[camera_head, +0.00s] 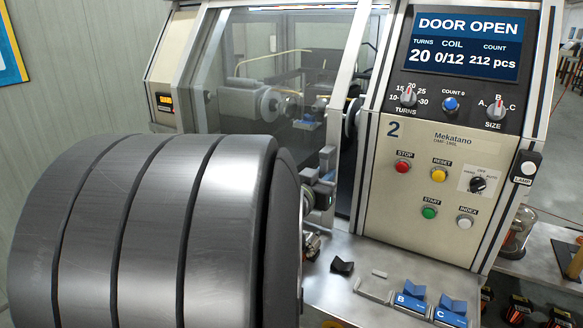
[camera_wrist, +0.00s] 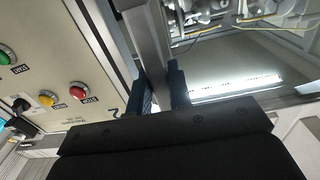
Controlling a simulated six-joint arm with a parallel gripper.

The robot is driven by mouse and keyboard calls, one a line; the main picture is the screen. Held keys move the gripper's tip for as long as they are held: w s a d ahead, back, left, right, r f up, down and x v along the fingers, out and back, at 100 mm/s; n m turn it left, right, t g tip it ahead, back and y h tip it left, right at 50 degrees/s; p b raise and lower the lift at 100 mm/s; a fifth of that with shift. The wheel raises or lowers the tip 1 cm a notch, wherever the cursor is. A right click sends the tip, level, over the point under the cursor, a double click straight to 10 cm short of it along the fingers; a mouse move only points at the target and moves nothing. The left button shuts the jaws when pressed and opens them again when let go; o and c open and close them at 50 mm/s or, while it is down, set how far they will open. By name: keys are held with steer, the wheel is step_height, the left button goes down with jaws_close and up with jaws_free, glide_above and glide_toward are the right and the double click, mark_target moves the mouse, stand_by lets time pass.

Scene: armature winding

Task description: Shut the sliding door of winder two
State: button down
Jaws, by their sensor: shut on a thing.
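Winder two is the beige machine whose control panel (camera_head: 408,200) carries a blue "2"; its display (camera_head: 468,42) reads DOOR OPEN. Its sliding door (camera_head: 250,75) is a clear pane in a metal frame, left of the panel. An open gap shows between the door's right edge and the panel. My gripper (camera_wrist: 162,85) is shut on the door's upright metal bar (camera_wrist: 150,45), one dark finger on each side in the wrist view. In the head view my arm hides the lower left of the machine, and the grip itself is hard to make out.
A steel shelf (camera_head: 345,300) juts out below the panel, with a small black block (camera_head: 342,266) and blue blocks marked B (camera_head: 410,299) and C (camera_head: 450,315). A lamp switch (camera_head: 528,165) is on the panel's right side. Winding parts (camera_head: 265,100) show behind the glass.

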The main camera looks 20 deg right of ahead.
steer(key=s+d, duration=0.4)
steer(key=shift+s+d, duration=0.15)
steer(key=shift+d, duration=0.1)
steer(key=c, duration=1.5)
jaws_free()
steer(key=shift+s+d, duration=0.1)
steer(key=shift+o, duration=0.9)
steer(key=v, duration=0.7)
steer(key=shift+a, duration=0.3)
steer(key=shift+s+r, duration=0.1)
steer(key=w+a+x, duration=0.1)
steer(key=x, duration=0.6)
steer(key=shift+w, duration=0.3)
